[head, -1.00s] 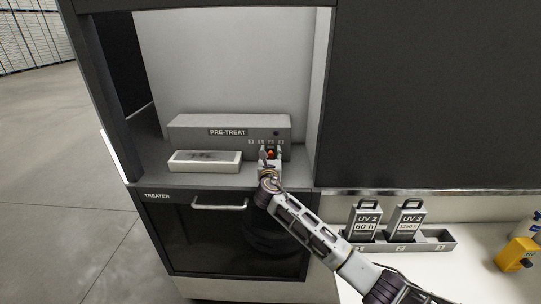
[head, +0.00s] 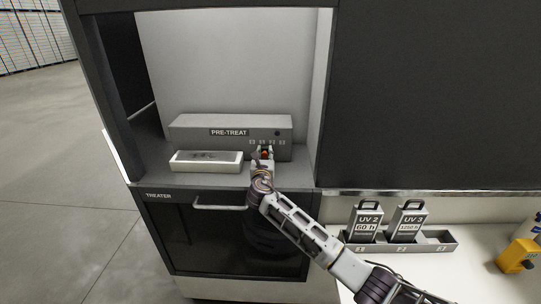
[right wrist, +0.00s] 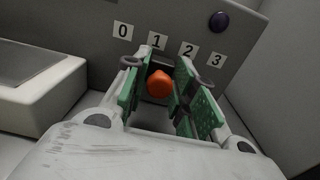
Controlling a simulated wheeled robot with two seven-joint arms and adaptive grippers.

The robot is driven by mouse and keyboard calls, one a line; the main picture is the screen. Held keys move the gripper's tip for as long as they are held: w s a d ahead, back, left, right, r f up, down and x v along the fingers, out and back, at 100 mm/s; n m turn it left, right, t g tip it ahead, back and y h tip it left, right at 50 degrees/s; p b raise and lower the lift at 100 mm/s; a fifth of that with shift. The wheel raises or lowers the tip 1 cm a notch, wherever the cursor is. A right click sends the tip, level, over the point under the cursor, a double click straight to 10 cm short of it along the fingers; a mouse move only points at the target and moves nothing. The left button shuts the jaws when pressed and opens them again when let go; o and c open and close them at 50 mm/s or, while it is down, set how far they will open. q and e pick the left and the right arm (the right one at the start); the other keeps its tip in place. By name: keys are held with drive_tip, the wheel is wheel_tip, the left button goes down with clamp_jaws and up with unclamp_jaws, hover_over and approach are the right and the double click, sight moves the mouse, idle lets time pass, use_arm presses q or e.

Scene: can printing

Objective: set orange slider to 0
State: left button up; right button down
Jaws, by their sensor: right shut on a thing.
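The orange slider (right wrist: 158,84) is a rounded knob on the front of the grey PRE-TREAT unit (head: 190,134). Number labels 0 to 3 run above it, with the 0 label (right wrist: 122,31) at the left end. In the right wrist view the knob sits below the 1 label (right wrist: 157,41), perhaps slightly toward 2. My right gripper (head: 264,152) is shut on the knob, with its green-padded fingers (right wrist: 158,88) on either side. The slider's track is mostly hidden by the fingers. My left gripper is not in view.
A pale tray-like block (head: 206,167) lies left of my right gripper on the treater shelf. A dark round button (right wrist: 220,22) is above the 3 label. The alcove's side wall (head: 319,95) stands close on the right. UV canisters (head: 367,222) stand in a rack at lower right.

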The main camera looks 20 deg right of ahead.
drive_tip(key=shift+w+a, duration=0.25)
drive_tip(key=shift+a, duration=0.45)
drive_tip(key=c, duration=1.3)
unclamp_jaws()
drive_tip(key=shift+s, duration=0.2)
drive_tip(key=shift+v, duration=5.85)
drive_tip(key=shift+o, duration=0.2)
